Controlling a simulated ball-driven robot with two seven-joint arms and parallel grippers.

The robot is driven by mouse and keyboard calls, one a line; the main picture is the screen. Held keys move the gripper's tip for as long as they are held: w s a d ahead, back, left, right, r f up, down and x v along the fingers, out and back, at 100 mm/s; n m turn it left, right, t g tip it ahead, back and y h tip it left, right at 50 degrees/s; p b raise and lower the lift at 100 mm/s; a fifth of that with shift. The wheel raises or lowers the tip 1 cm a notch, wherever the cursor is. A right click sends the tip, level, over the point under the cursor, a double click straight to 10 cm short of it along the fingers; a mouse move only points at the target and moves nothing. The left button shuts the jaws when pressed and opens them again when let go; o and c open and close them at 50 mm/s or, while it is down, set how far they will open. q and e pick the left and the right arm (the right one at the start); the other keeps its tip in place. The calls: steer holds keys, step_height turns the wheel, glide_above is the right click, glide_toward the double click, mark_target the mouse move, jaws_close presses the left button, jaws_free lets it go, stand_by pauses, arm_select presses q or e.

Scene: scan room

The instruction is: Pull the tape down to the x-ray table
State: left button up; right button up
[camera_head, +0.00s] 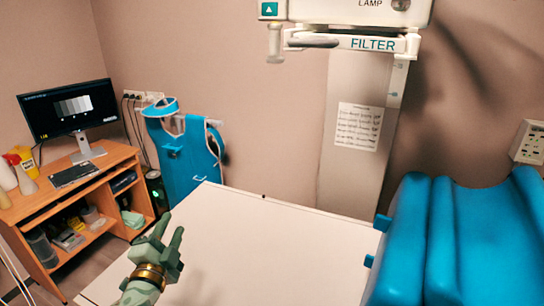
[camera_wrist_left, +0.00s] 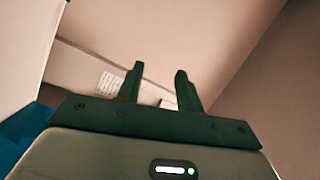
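The white x-ray table (camera_head: 270,250) fills the lower middle of the head view. Above it hangs the x-ray head (camera_head: 350,12), marked LAMP and FILTER, with a short pale cylinder (camera_head: 275,42) hanging at its left end. I cannot make out a tape for certain. My left gripper (camera_head: 170,226) is over the left part of the table, well below and left of the x-ray head. In the left wrist view the gripper (camera_wrist_left: 158,76) has its fingers apart with nothing between them. My right gripper is not in view.
Blue cushions (camera_head: 480,240) stand at the right of the table. Behind the head is a pale column (camera_head: 352,185) with a paper sheet (camera_head: 358,127). A wooden desk (camera_head: 85,200) with a monitor (camera_head: 68,108) and a hanging blue apron (camera_head: 185,155) are at the left.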

arm_select(q)
steer(key=w+d+r+m+t+h, duration=0.1)
steer(key=d+r+m+h, duration=0.15)
steer(key=r, duration=0.35)
steer(key=d+r+m+t+h, duration=0.1)
steer(key=r+m+h, duration=0.15)
steer(key=r, duration=0.35)
steer(key=m+g+h+p, duration=0.3)
steer(key=m+g+h, duration=0.55)
steer(key=m, duration=1.85)
glide_toward(274, 56)
steer(key=s+a+r, duration=0.3)
steer(key=a+r, duration=0.1)
steer(key=shift+g+y, duration=0.45)
steer(key=p+x, duration=0.5)
steer(key=x, duration=1)
steer(key=shift+w+d, duration=0.1)
steer(key=shift+w, duration=0.3)
steer(key=shift+f, duration=0.1)
jaws_close()
